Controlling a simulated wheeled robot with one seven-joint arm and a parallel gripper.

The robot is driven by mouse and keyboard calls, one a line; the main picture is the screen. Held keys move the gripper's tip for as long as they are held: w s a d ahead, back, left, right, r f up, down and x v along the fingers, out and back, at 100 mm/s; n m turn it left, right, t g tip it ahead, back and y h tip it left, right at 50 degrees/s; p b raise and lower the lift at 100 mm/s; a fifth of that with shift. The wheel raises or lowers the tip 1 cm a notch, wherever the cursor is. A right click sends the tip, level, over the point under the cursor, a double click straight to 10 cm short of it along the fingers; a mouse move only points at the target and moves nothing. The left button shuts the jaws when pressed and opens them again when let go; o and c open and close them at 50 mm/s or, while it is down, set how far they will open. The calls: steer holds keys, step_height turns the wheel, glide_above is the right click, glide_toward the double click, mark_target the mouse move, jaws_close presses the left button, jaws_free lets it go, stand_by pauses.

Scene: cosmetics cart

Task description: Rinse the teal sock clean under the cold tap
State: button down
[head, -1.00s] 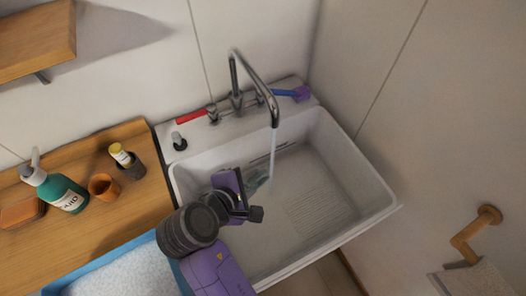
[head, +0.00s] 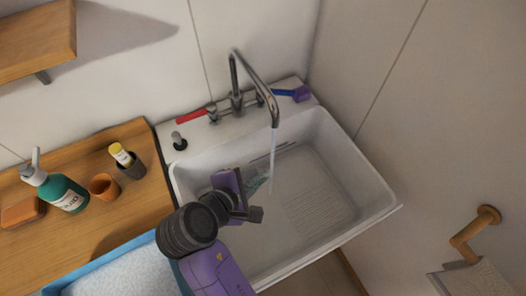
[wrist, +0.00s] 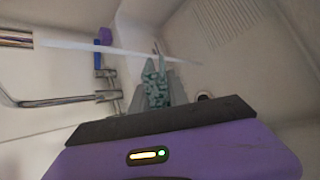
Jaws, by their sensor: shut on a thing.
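My gripper (head: 247,193) is over the left half of the white sink (head: 352,222), shut on the teal sock (head: 258,180). The sock also shows in the wrist view (wrist: 157,88), bunched between the fingers, with dark patches on its cloth. Part of it is hidden by the fingers. The chrome tap (head: 270,95) is running. Its water stream (head: 273,155) falls close by the right side of the sock in the head view. I cannot tell whether the water touches the cloth. The tap has a red handle (head: 192,116) on the left and a blue handle (head: 285,93) on the right.
A dark plug (head: 178,141) stands on the sink's back left ledge. A wooden counter (head: 135,205) at left holds a green soap bottle (head: 58,188), an orange cup (head: 103,186) and a soap bar (head: 22,212). A blue tray (head: 85,278) is in front. The sink's right half is clear.

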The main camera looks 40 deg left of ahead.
steer(key=shift+p+v, duration=0.55)
steer(key=shift+v, duration=0.4)
steer(key=v, duration=0.4)
steer(key=shift+s, duration=0.2)
